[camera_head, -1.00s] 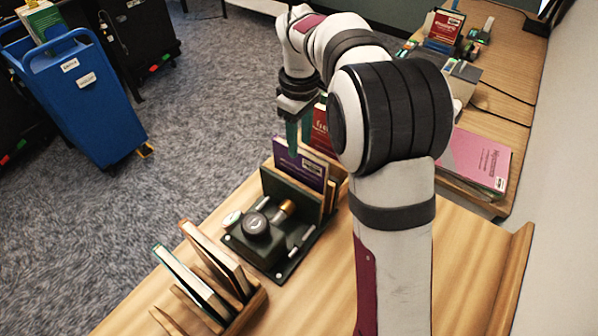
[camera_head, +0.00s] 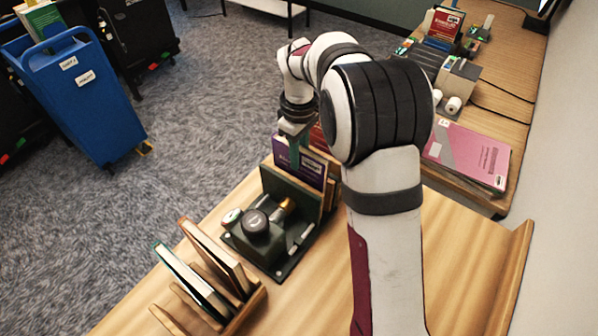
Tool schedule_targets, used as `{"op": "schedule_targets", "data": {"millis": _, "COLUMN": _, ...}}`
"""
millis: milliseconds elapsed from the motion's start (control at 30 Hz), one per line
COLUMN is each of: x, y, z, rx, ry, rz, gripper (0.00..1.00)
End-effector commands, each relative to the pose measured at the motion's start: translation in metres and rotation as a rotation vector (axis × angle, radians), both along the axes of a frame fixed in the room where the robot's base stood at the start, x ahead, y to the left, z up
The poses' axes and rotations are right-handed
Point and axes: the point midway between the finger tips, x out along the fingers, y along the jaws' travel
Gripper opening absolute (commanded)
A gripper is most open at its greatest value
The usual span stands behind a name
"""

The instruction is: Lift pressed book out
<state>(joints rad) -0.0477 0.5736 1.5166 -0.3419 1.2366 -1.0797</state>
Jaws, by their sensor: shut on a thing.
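A purple book (camera_head: 312,173) with a pale label stands upright in a dark green press (camera_head: 291,196) on the wooden table. My gripper (camera_head: 295,153) points down at the book's top edge. It is shut on the purple book, with a green finger over its near face. The far finger is hidden. The book's lower part is behind the press's upright plate.
Wooden boards (camera_head: 331,190) and a red book (camera_head: 319,138) stand just behind the press. A wooden rack (camera_head: 249,307) with upright books is in front. A pink book (camera_head: 470,153) lies on the right-hand bench. Bare table lies right of the rack.

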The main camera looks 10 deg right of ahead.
Motion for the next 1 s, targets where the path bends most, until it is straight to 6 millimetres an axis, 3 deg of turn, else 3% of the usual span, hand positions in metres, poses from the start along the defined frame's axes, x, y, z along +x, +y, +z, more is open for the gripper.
{"op": "schedule_targets", "data": {"millis": 767, "x": -0.003, "y": 0.004, "z": 0.004, "rx": 0.000, "ry": -0.001, "rz": 0.000, "gripper": 0.00}}
{"op": "schedule_targets", "data": {"millis": 1000, "x": -0.003, "y": 0.004, "z": 0.030, "rx": 0.000, "ry": -0.004, "rz": 0.000, "gripper": 0.00}}
